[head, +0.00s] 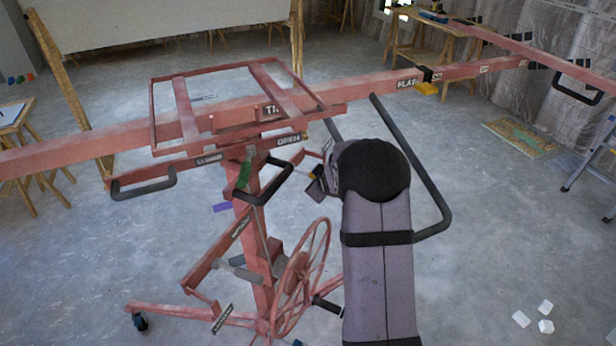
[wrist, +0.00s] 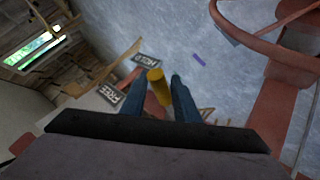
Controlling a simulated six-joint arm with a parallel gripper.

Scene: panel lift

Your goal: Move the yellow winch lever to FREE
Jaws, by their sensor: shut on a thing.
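The yellow winch lever (wrist: 159,88) stands between the two blue fingers of my gripper (wrist: 158,76) in the wrist view, and the gripper is shut on it. Its round yellow end faces the camera, close to the HOLD label (wrist: 147,60). The FREE label (wrist: 110,94) is to the left, beside the left finger. The lever's base and pivot are hidden, so I cannot tell its exact setting.
The red panel lift has a tilting cradle frame (head: 225,108), a long crossbar (head: 370,88) and a spoked winch wheel (head: 303,280) below my gripper. A black handle loop (head: 435,185) passes close to the right of my arm. Open concrete floor lies around; white blocks (head: 545,326) are at lower right.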

